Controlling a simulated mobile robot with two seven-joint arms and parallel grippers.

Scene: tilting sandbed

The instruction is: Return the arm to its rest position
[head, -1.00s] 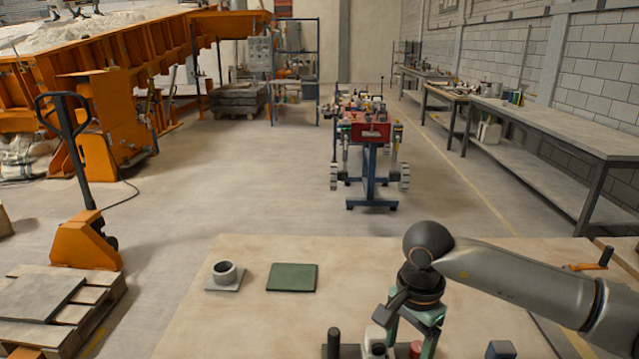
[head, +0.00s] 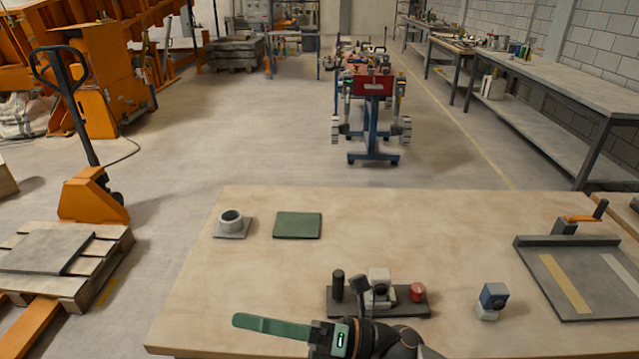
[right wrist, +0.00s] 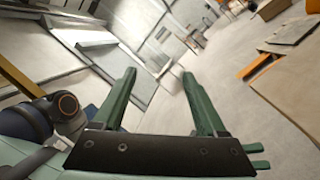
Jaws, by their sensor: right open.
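My right gripper (head: 275,328) shows at the bottom of the head view, low at the table's front edge, with its green fingers pointing left. In the right wrist view its two green fingers (right wrist: 158,100) stand apart with nothing between them. Beyond them are only the floor and distant furniture. My left gripper is in neither view. The wooden table (head: 240,275) spreads in front of me. On it, just beyond my right gripper, is a dark base plate (head: 405,305) with a black post, a light block and a red knob.
A grey board with an orange-handled clamp (head: 540,262) lies at the right. A green mat (head: 298,225) and a grey ring on a plate (head: 231,222) lie at the back left. The table's left part is clear.

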